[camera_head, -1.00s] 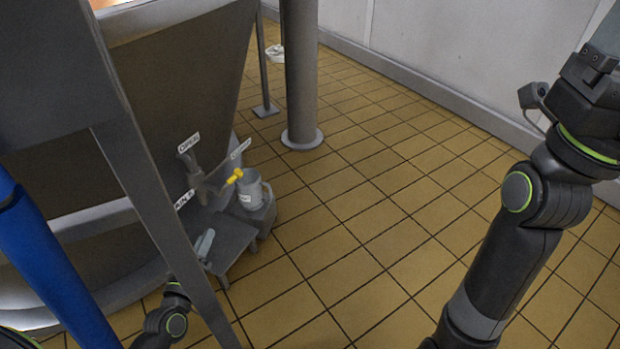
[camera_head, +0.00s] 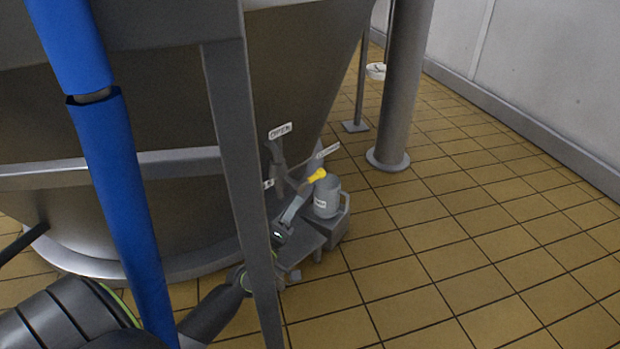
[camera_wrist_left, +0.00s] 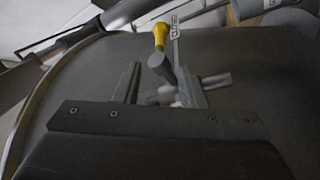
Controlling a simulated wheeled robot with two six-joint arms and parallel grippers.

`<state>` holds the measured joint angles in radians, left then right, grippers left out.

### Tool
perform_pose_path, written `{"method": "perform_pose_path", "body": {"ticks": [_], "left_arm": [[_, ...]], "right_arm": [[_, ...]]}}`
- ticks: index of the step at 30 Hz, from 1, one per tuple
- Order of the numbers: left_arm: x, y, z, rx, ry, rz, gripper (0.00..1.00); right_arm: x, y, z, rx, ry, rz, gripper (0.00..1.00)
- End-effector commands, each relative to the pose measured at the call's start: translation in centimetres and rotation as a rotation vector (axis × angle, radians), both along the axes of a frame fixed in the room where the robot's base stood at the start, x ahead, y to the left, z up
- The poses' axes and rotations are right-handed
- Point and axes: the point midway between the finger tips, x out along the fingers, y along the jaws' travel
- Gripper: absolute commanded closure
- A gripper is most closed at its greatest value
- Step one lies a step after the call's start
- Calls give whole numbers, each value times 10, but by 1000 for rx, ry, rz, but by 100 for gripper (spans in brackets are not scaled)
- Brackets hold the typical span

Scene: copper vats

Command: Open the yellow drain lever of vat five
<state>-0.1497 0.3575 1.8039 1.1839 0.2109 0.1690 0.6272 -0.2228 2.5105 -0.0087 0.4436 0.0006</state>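The yellow-tipped drain lever (camera_head: 317,175) is low on the vat (camera_head: 290,75), beside an OPEN tag (camera_head: 280,131). I cannot read a vat number. My left gripper (camera_head: 291,213) reaches in from behind a grey leg, just left of and below the yellow tip. In the left wrist view the two fingers (camera_wrist_left: 160,84) are apart, with the end of a grey bar showing between them. The yellow tip (camera_wrist_left: 160,36) is beyond the fingers there. I cannot tell whether a finger touches the lever. My right gripper is out of view.
A grey support leg (camera_head: 238,150) and a blue pole (camera_head: 130,190) stand in front of the vat and partly hide my left arm. A thick grey column (camera_head: 405,80) stands behind. The tiled floor at right is clear.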

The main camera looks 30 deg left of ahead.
Motion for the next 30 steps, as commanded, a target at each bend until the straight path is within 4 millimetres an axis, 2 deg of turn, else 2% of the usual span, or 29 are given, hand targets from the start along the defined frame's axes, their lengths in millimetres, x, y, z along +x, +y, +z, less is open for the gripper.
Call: {"method": "perform_pose_path", "body": {"ticks": [1, 9, 15, 20, 28, 30], "left_arm": [[11, 1, 4, 0, -2, 0, 63], [61, 7, 14, 1, -2, -1, 63], [85, 10, 18, 0, 0, 0, 63], [93, 11, 20, 2, 0, 0, 63], [94, 11, 20, 1, 1, 1, 63], [94, 11, 20, 1, 1, 1, 70]], "right_arm": [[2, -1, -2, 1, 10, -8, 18], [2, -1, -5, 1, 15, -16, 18], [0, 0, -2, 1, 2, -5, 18], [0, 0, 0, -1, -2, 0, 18], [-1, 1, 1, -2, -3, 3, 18], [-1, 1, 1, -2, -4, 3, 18]]}}
